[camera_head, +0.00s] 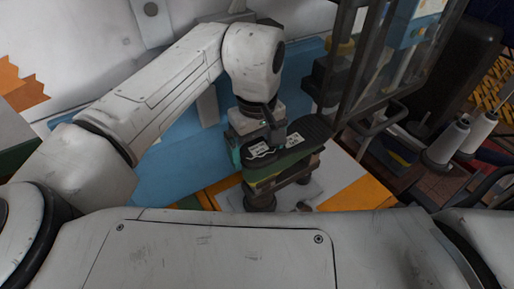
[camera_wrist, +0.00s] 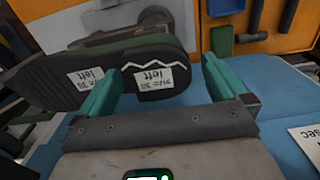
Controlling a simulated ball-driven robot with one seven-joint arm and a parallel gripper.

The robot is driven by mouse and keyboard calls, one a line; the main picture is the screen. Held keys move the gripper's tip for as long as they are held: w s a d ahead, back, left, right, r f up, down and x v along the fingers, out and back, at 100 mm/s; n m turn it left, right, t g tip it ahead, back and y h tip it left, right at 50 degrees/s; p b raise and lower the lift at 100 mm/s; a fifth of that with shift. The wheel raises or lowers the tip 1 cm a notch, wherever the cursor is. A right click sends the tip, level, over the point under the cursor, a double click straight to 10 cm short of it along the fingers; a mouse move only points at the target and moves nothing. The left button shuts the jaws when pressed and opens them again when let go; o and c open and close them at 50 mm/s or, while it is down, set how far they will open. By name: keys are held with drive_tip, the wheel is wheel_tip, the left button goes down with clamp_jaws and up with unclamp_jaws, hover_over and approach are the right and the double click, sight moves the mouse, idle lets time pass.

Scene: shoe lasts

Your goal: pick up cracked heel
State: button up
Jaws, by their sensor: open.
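The cracked heel (camera_wrist: 181,79) is the black heel end of a shoe sole, with a white zigzag line across it and a paper label reading "left". In the wrist view it lies between the two teal fingers of my gripper (camera_wrist: 161,66), which is open with a finger on either side. I cannot tell whether either finger touches it. In the head view the cracked heel (camera_head: 260,153) is on the near left end of the sole, sole side up, under my gripper (camera_head: 257,141). The rest of the sole (camera_head: 312,128), with a second label, extends to the right.
The shoe piece rests on a dark stand (camera_head: 262,198) over a white and orange surface. A blue surface (camera_head: 170,170) lies to the left. A dark machine frame (camera_head: 352,65) rises close behind on the right. White thread spools (camera_head: 447,140) stand farther right.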

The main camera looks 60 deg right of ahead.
drive_tip(key=shift+f, duration=0.15)
drive_tip(key=c, duration=1.1)
